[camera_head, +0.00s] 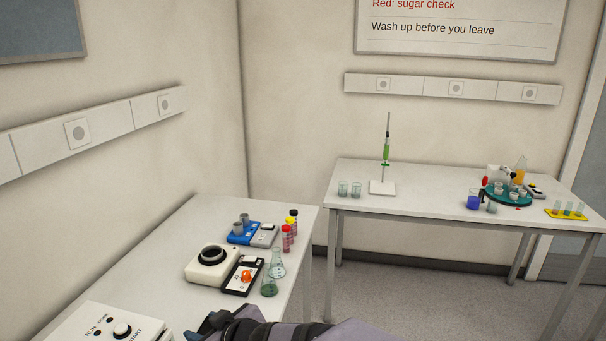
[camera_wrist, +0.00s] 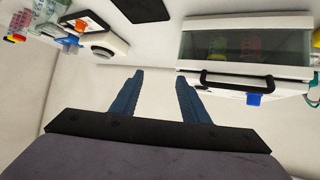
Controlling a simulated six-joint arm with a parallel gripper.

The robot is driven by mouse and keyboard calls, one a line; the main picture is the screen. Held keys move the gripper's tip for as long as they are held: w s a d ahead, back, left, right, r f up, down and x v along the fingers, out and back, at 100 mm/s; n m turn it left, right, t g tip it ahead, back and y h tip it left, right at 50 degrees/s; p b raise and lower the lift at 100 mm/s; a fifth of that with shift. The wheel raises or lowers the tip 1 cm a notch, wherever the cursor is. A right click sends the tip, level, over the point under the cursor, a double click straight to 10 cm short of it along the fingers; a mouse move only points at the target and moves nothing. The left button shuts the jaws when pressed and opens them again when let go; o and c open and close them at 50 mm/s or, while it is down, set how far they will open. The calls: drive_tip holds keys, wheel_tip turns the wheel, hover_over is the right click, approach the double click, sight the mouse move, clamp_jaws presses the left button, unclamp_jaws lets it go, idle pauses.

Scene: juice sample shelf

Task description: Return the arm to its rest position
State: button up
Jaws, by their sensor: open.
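My gripper (camera_wrist: 158,78) shows in the wrist view with its two blue fingers apart and nothing between them. My purple-grey arm (camera_head: 300,331) crosses the bottom edge of the head view, over the near end of the left bench (camera_head: 160,255). The gripper end there is dark and partly cut off by the frame edge, beside the white device with a knob (camera_head: 122,331). No object is held.
On the left bench stand a white round-topped device (camera_head: 211,264), a black device with an orange item (camera_head: 243,276), flasks (camera_head: 277,264) and red-and-yellow-capped vials (camera_head: 287,238). The wrist view shows a glass-fronted box with a black handle (camera_wrist: 236,80). A second bench (camera_head: 420,205) stands farther back.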

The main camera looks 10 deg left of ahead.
drive_tip(key=w+d+f+m+t+h, duration=0.1)
drive_tip(key=w+d+f+m+h, duration=0.15)
drive_tip(key=d, duration=0.55)
drive_tip(key=w+d+f+m+t+h, duration=0.15)
drive_tip(key=w+d, duration=0.25)
drive_tip(key=d, duration=0.5)
drive_tip(key=s+d+f+m+g+h, duration=0.25)
drive_tip(key=d+m+h, duration=0.2)
drive_tip(key=d, duration=1.15)
drive_tip(key=s+d+f+m+g, duration=0.2)
drive_tip(key=s+d, duration=0.4)
drive_tip(key=s, duration=0.3)
drive_tip(key=s+d+f+m+g+h, duration=0.1)
drive_tip(key=s+d+f+m+g, duration=0.1)
drive_tip(key=s+d, duration=0.5)
drive_tip(key=s+g, duration=0.1)
drive_tip(key=s, duration=0.1)
drive_tip(key=shift+s+d+f+g+b, duration=0.3)
drive_tip(key=shift+s+f+g, duration=0.05)
drive_tip(key=shift+f+g, duration=0.05)
drive_tip(key=shift+m+h, duration=0.25)
